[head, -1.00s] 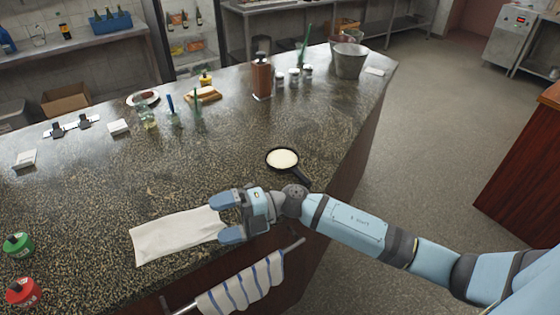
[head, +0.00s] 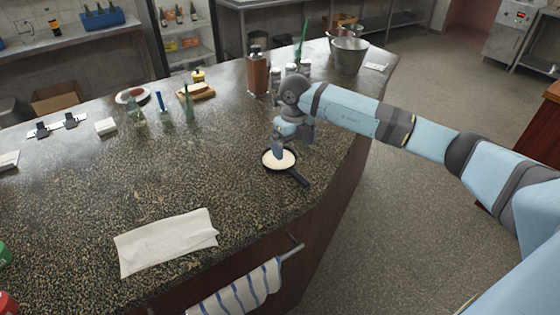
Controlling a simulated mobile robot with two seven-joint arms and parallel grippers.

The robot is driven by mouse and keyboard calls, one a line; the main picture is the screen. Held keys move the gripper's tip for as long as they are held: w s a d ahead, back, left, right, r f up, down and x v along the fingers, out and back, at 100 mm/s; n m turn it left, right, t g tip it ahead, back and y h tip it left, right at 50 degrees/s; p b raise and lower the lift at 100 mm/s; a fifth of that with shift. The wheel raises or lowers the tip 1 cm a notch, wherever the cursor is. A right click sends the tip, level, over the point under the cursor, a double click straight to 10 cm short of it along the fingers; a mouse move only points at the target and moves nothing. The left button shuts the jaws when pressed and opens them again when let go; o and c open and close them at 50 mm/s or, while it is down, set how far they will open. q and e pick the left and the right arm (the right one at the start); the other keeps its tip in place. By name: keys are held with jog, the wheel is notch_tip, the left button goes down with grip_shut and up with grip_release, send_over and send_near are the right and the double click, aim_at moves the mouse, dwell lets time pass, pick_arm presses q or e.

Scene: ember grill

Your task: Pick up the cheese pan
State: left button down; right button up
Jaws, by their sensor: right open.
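The cheese pan (head: 281,160) is a small black skillet with a pale, creamy filling. It rests on the dark speckled counter (head: 190,185) near its right edge, with its handle pointing toward the lower right. My right gripper (head: 286,148) points down at the far side of the pan, and its fingers overlap the rim in the picture. It is open and holds nothing. I cannot tell whether a finger touches the pan. My left gripper is not in view.
A white cloth (head: 166,241) lies on the front of the counter. A striped towel (head: 238,292) hangs from the front rail. The counter left of the pan is clear.

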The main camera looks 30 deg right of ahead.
aim_at(290, 168)
notch_tip(290, 168, down, 4)
jog(key=shift+r, duration=0.25)
jog(key=shift+w+a+f+p, duration=0.15)
jog(key=shift+f+p, duration=0.2)
jog(key=shift+f, duration=1)
jog(key=shift+a+f+p, duration=0.1)
jog(key=shift+f+p, duration=0.25)
jog(key=shift+f, duration=1)
jog(key=shift+r, duration=0.1)
grip_shut()
